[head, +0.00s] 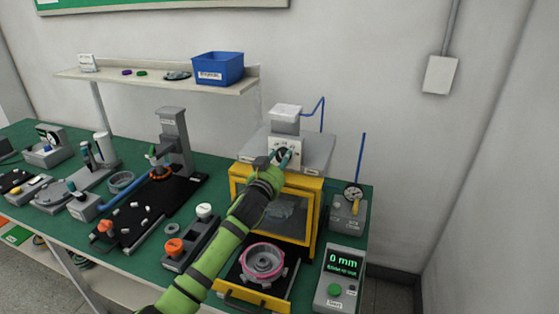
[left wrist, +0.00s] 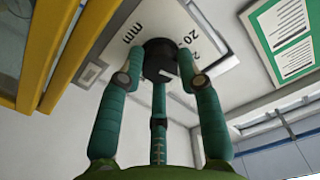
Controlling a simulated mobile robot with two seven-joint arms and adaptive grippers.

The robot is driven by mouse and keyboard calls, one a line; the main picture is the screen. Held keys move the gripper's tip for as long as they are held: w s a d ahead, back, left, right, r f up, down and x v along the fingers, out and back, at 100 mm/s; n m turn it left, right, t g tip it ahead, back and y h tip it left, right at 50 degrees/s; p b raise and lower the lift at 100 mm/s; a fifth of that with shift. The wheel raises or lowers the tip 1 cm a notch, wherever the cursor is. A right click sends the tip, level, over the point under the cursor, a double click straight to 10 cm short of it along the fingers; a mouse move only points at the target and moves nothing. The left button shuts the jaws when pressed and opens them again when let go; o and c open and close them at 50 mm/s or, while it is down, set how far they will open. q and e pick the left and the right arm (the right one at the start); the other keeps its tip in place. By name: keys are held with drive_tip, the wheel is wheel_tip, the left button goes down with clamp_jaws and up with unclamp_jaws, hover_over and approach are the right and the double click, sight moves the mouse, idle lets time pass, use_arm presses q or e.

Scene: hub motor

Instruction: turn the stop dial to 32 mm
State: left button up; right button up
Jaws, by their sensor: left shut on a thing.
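The stop dial (left wrist: 160,60) is a dark round knob on a white scale plate (left wrist: 118,30) marked "mm" and "20" in the left wrist view. A pale mark shows on the knob, but the number it points to cannot be read. My left gripper (left wrist: 160,75) is shut on the dial, with its teal fingers around it. In the head view my left gripper (head: 284,157) is at the plate on the front of the grey press, above the yellow frame, and hides most of the dial. My right gripper is not in view.
Below the dial, the yellow guard frame (head: 312,184) stands over a tray with a round hub part (head: 262,260). A display box (head: 338,280) reading "0 mm" and a gauge stand (head: 348,210) are to the right. Other fixtures crowd the green bench on the left.

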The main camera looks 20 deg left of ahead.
use_arm(q)
drive_tip(key=m, duration=0.3)
drive_tip(key=r+m, duration=0.1)
drive_tip(key=m, duration=0.2)
drive_tip(key=shift+m+p, duration=0.3)
drive_tip(key=shift+p, duration=0.1)
drive_tip(key=shift+d+f+m+p, duration=0.15)
drive_tip(key=shift+m+p, duration=0.2)
drive_tip(key=shift+m, duration=1.95)
drive_tip(key=o, duration=1.1)
drive_tip(key=shift+o, duration=0.2)
drive_tip(key=shift+f, duration=0.15)
